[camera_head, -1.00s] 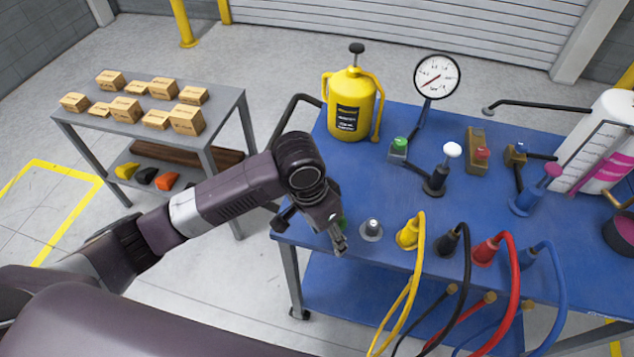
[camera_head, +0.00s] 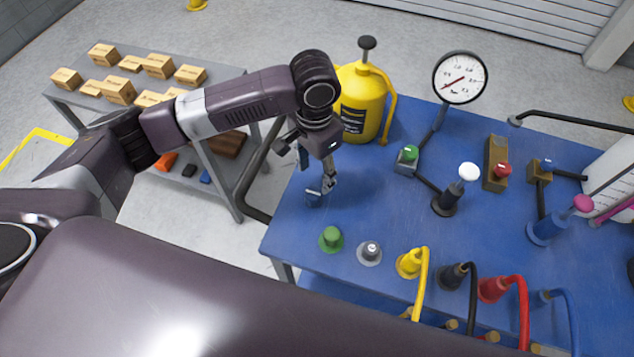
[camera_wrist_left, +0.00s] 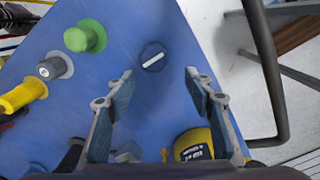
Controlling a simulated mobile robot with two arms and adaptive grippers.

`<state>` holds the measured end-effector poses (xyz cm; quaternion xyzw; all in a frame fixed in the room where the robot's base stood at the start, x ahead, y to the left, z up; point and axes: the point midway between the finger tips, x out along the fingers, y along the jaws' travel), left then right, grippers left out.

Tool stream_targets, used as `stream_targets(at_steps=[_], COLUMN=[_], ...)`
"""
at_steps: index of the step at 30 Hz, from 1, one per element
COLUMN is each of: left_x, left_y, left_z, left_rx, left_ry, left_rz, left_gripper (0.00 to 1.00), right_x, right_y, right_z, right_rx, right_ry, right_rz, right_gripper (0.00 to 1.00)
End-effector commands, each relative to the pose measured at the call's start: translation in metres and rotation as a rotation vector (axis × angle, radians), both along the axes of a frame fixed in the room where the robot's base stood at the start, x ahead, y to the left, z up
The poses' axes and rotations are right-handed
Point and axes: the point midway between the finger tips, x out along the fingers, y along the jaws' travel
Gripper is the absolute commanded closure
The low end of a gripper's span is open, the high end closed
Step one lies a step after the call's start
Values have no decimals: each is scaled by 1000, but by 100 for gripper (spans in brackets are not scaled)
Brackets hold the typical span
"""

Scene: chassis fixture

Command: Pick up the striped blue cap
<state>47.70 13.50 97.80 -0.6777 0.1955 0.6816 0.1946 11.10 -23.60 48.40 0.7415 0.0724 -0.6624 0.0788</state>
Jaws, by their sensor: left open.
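The striped blue cap (camera_wrist_left: 152,57) is a small round blue piece with a white bar across its top. It stands on the blue tabletop (camera_wrist_left: 105,120) and lies just beyond and between my open fingertips in the left wrist view. In the head view, the cap (camera_head: 313,200) is partly hidden by my left gripper (camera_head: 325,186), which points down above it. My left gripper (camera_wrist_left: 160,75) is open with nothing between its fingers. My right gripper is not in view.
A green cap (camera_head: 331,239) and a grey cap (camera_head: 369,253) stand nearby, then yellow, black and red cable plugs. A yellow canister (camera_head: 361,105) stands close behind my gripper. A gauge (camera_head: 459,78) rises further right. A black rail (camera_head: 250,175) runs along the table's left side.

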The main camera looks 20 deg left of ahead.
Motion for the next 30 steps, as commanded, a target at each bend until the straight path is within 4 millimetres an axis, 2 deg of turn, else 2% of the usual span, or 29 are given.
stream_targets(at_steps=[6, 10, 15, 23, 30], left_x=[-4, -9, -9, -8, -9], left_y=[0, -2, -2, -2, -2], left_z=[-23, -42, -64, -68, -68], left_rx=[1, 2, 1, 0, 0], left_ry=[4, 5, 2, -1, -1], left_rz=[-1, -1, -2, -2, -2], left_gripper=[52, 52, 52, 52, 77], right_x=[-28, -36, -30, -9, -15], right_y=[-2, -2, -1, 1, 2], right_z=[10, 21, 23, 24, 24], right_rx=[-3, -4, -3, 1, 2], right_ry=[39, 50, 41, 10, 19], right_rz=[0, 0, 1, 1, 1], right_gripper=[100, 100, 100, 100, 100])
